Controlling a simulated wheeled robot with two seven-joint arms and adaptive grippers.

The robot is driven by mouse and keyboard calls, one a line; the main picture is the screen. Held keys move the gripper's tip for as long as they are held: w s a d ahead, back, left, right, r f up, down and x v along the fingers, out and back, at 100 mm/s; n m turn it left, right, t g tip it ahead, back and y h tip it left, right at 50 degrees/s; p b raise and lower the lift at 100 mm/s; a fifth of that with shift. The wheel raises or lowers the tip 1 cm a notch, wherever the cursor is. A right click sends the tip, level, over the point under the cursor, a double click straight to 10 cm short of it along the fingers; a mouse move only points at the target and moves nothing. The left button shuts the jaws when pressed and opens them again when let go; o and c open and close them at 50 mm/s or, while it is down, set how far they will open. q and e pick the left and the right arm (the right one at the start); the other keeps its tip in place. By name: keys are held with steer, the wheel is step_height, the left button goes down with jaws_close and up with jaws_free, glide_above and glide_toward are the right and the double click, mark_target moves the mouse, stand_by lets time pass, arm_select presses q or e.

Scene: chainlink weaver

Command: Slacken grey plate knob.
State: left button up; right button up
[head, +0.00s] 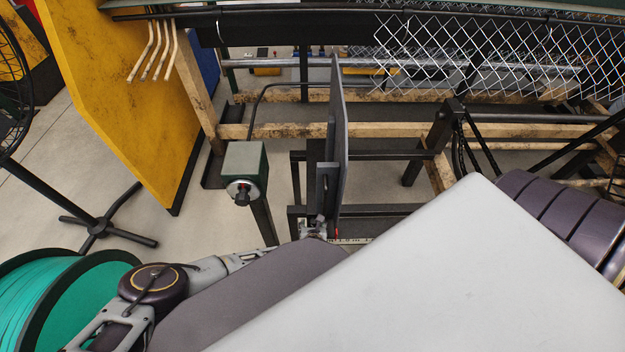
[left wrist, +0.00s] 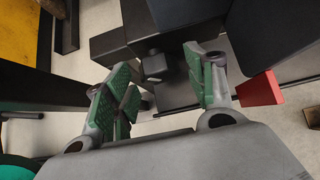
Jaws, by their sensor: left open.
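The tall dark grey plate (head: 338,150) stands upright, nearly edge-on, in the middle of the head view. My left gripper (head: 314,230) is low beside the plate's foot, partly hidden by my own arm. In the left wrist view my left gripper (left wrist: 164,78) is open, with green-padded fingers apart. A small dark knob (left wrist: 153,65) shows between and beyond the fingertips, in front of dark blocks. I see no finger closed on it, and cannot tell whether a finger touches it. My right gripper is not in view.
A red piece (left wrist: 262,89) lies just right of the fingers. A green box (head: 245,167) on a post stands left of the plate. Dark frame bars (head: 385,155) lie behind. A yellow panel (head: 125,85) and a teal spool (head: 85,300) are at left. Chain-link mesh (head: 450,50) hangs at upper right.

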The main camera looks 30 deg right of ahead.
arm_select(q)
steer(key=c, duration=1)
steer(key=shift+g+h, duration=0.3)
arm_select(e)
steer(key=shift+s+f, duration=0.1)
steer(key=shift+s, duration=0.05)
arm_select(q)
steer(key=shift+w+a+f+n+g+h+b, duration=0.1)
steer(key=shift+n+g+h+b, duration=0.5)
steer(key=shift+h, duration=0.55)
steer(key=shift+a+n+g+h+b, duration=0.1)
steer(key=shift+n+g+h+b, duration=0.3)
steer(key=shift+n+h+b, duration=0.45)
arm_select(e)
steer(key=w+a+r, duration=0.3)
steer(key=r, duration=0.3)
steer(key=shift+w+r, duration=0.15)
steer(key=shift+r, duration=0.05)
arm_select(q)
steer(key=shift+h, duration=0.3)
